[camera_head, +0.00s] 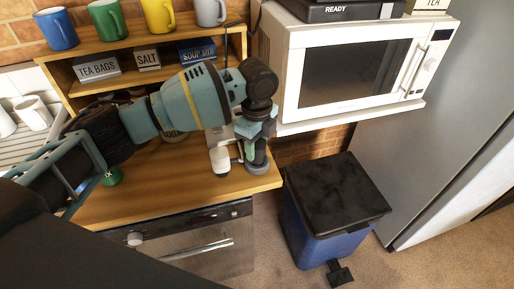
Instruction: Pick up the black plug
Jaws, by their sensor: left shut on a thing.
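My left gripper (254,148) points down over the right front corner of the wooden counter. It is shut on a small dark thing (258,161), which looks like the black plug. The fingers and wrist hide most of it, and I cannot tell whether it touches the counter. A thin black cord (228,45) runs down the back of the shelf and passes out of sight behind my arm. My right gripper is not in view.
The wooden counter (160,200) carries a shelf with mugs and label blocks. A white-based item (221,166) stands close left of my gripper. A white microwave (355,75) is at the right. Below are a blue bin with black lid (335,190) and an oven (195,240).

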